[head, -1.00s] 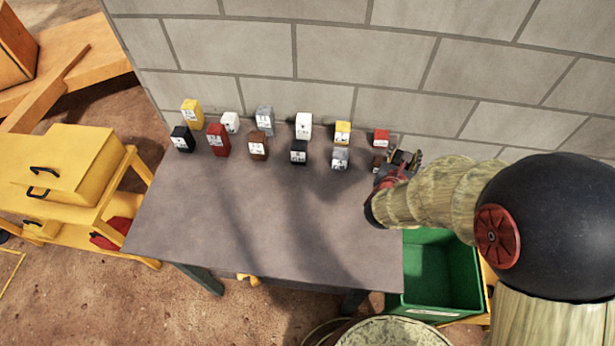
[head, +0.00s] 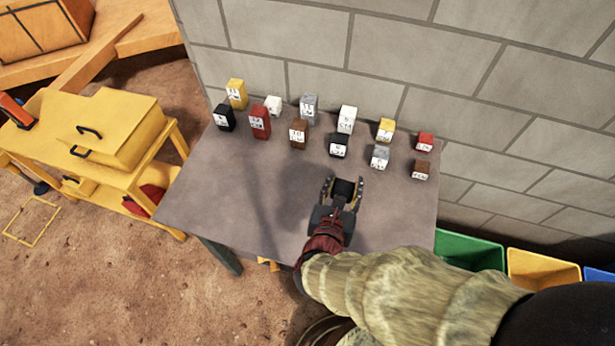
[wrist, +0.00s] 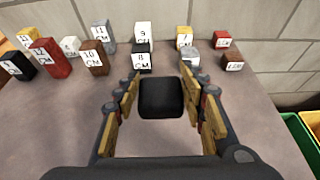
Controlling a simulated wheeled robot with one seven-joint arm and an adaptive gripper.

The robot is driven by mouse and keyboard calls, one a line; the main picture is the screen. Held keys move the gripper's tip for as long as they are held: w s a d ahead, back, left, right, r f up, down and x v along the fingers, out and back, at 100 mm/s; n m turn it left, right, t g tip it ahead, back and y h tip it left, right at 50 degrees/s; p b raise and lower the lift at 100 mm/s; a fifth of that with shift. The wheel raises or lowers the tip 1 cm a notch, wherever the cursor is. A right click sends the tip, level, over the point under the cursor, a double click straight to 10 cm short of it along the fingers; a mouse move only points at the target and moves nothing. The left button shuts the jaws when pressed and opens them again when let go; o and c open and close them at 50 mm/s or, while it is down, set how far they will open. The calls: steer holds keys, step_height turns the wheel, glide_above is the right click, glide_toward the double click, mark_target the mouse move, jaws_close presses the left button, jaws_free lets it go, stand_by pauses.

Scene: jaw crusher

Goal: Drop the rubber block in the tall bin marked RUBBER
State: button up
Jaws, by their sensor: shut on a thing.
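My gripper (head: 342,192) is over the table, in front of the rows of blocks. It is shut on a black block (wrist: 160,97), which fits the rubber block. The block sits between the two fingers, with its dark top also showing in the head view (head: 343,189). No mark can be read on it. No bin marked RUBBER can be made out. The bins at the right are a green one (head: 468,250), a yellow one (head: 543,268) and a blue one (head: 600,281), with no readable label.
Several labelled blocks in black, red, brown, white, grey and yellow stand along the back of the grey table (head: 250,215), against a block wall (head: 420,60). A yellow cart (head: 105,125) stands at the left. The front of the table is clear.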

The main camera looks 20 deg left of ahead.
steer(key=w+a+f+b, duration=0.3)
steer(key=w+a+f, duration=0.15)
steer(key=a, duration=0.45)
steer(key=b, duration=0.1)
glide_above(305, 184)
steer(key=f, duration=0.5)
steer(key=shift+s+d, duration=0.15)
steer(key=shift+d, duration=0.1)
steer(key=shift+a+f, duration=0.15)
steer(key=shift+a+f+b, duration=0.1)
steer(key=shift+f+b, duration=0.9)
steer(key=shift+f, duration=0.6)
steer(key=shift+f, duration=0.1)
steer(key=shift+f, duration=0.1)
steer(key=o, duration=1.1)
steer(key=shift+o, duration=0.6)
steer(key=shift+r, duration=0.2)
